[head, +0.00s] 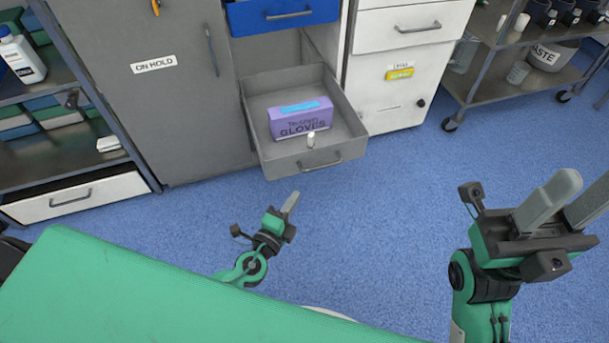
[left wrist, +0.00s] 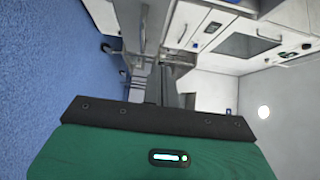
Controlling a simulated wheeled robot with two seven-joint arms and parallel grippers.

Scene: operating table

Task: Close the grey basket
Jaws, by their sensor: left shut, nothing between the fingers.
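The grey basket (head: 283,168) is a drawer pulled out of the grey cabinet, with a bar handle (head: 320,164) on its front. Inside it are a purple box of gloves (head: 300,120) and a small white cylinder (head: 311,140) near the front. My left gripper (head: 291,201) is shut and empty, just in front of and below the basket's front, apart from it in the picture. Its fingers also show in the left wrist view (left wrist: 165,85), pointing toward grey and white furniture. My right gripper (head: 568,203) is open and empty at the far right, away from the basket.
White drawers (head: 405,75) stand to the right and a grey door (head: 160,95) marked "ON HOLD" to the left. A green-covered table (head: 130,295) fills the lower left. Blue floor (head: 400,210) is clear between my arms.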

